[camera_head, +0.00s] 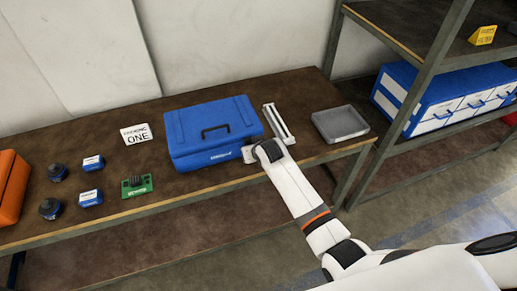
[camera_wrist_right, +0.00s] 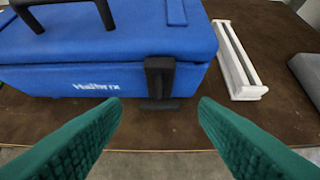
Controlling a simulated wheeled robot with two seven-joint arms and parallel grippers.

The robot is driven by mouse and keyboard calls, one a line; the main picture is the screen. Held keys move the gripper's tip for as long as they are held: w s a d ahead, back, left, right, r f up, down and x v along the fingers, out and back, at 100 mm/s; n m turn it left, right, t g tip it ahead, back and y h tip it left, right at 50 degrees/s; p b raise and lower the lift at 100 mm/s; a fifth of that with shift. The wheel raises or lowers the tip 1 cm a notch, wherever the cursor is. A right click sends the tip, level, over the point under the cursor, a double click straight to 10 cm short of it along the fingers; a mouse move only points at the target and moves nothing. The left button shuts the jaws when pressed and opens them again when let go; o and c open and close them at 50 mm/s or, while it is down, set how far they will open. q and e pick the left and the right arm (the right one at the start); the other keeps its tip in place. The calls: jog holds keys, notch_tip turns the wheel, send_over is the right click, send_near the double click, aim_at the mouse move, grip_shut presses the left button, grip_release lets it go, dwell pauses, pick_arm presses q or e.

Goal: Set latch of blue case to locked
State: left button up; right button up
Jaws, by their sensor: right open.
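The blue case (camera_head: 190,133) stands on the brown table with its lid down and a black handle on top. It also fills the upper part of the right wrist view (camera_wrist_right: 40,66). Its black latch (camera_wrist_right: 159,82) is on the front face, right of the white lettering; its lower end sticks out near the case's bottom edge. In the head view the right gripper hides the latch. My right gripper (camera_head: 254,152) is at the case's front right corner. In the right wrist view its green fingers (camera_wrist_right: 160,125) are open and empty, one on each side of the latch, apart from it.
A white rail-like holder (camera_head: 278,124) stands close right of the case, with a grey tray (camera_head: 340,124) beyond it. Left are a white sign (camera_head: 136,133), a green board (camera_head: 137,187), several small dark-blue items and an orange case (camera_head: 12,184). A metal shelf post stands right.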

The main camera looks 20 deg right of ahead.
jog(key=v, duration=0.5)
jog(key=shift+s+r, duration=0.25)
jog(key=s+d+f+g+b, duration=0.1)
jog(key=s+f, duration=0.5)
jog(key=f, duration=0.4)
jog(key=s+f+n+g+b, duration=0.15)
jog(key=s+f, duration=0.35)
jog(key=f, duration=0.5)
jog(key=s+d+f+m+g+b, duration=0.1)
jog(key=s+f, duration=0.5)
jog(key=f, duration=0.4)
jog(key=s+d+f+g+b, duration=0.1)
jog(key=s+f, duration=0.5)
jog(key=s, duration=0.5)
jog(key=s+d+f+n+g+b, duration=0.1)
jog(key=s+f+g, duration=0.1)
jog(key=s+f, duration=0.4)
jog(key=s+d+f+g+b, duration=0.1)
jog(key=s+f, duration=0.5)
jog(key=s, duration=1)
jog(key=shift+s+d+f+b, duration=0.25)
jog(key=shift+d+f+b, duration=0.1)
jog(key=shift+d, duration=0.25)
jog(key=shift+n, duration=0.25)
